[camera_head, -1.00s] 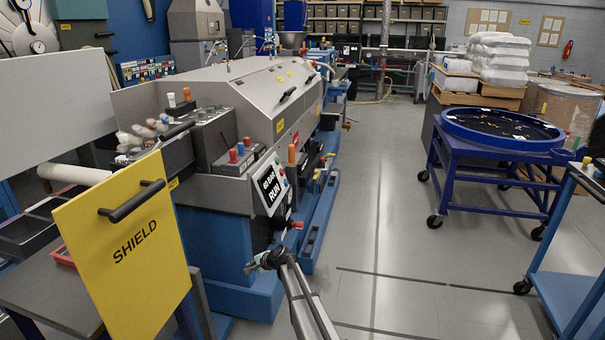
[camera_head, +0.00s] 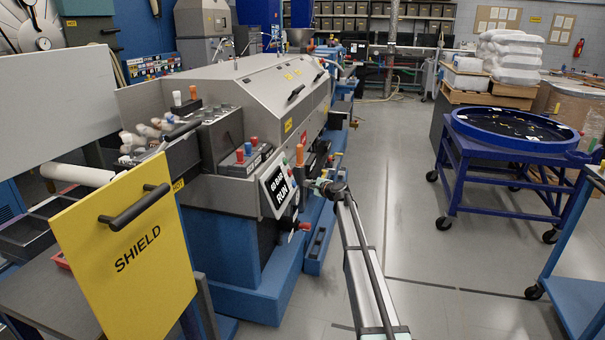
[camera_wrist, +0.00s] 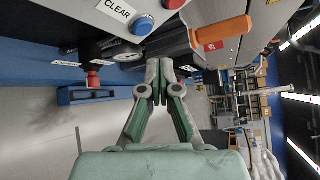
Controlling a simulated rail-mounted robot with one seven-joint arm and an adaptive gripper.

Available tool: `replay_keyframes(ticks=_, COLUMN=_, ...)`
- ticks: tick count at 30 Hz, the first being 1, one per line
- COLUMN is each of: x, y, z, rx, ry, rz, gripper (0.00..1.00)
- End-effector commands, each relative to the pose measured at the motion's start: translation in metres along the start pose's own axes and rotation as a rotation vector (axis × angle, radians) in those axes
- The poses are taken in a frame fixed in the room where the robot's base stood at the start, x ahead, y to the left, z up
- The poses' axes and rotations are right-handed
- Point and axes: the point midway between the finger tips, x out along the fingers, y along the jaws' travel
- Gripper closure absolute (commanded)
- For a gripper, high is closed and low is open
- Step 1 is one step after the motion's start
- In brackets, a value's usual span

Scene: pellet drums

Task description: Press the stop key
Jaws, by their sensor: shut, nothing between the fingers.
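The machine's front panel carries a screen (camera_head: 278,190) that reads RUN. In the wrist view a red button (camera_wrist: 173,3) is cut by the top edge, next to a blue button (camera_wrist: 143,24) and a label (camera_wrist: 118,7) that reads CLEAR. No stop label is readable, so I cannot tell for sure which key is stop. My gripper (camera_head: 318,186) is just right of the panel in the head view. In the wrist view my gripper (camera_wrist: 160,70) is shut and empty, below the buttons in the picture, apparently apart from them.
An orange handle (camera_wrist: 225,35) sticks out near the fingertips. A red knob (camera_wrist: 93,78) on a dark stem is to their left. In the head view a yellow shield (camera_head: 130,255) stands at left and a blue cart (camera_head: 470,190) at right.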

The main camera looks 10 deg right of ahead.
Motion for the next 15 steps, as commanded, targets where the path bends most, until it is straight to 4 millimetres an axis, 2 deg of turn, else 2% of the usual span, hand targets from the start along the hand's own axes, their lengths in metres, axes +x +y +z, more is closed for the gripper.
replay_keyframes(ticks=1, x=0.004, y=-0.017, z=-0.001, rx=0.011, ry=0.000, rz=-0.019, gripper=1.00)
replay_keyframes(ticks=6, x=0.006, y=-0.052, z=0.000, rx=0.051, ry=-0.001, rz=-0.067, gripper=1.00)
replay_keyframes(ticks=10, x=0.006, y=-0.065, z=0.001, rx=0.065, ry=-0.002, rz=-0.085, gripper=1.00)
replay_keyframes(ticks=15, x=0.006, y=-0.068, z=0.001, rx=0.070, ry=-0.002, rz=-0.089, gripper=1.00)
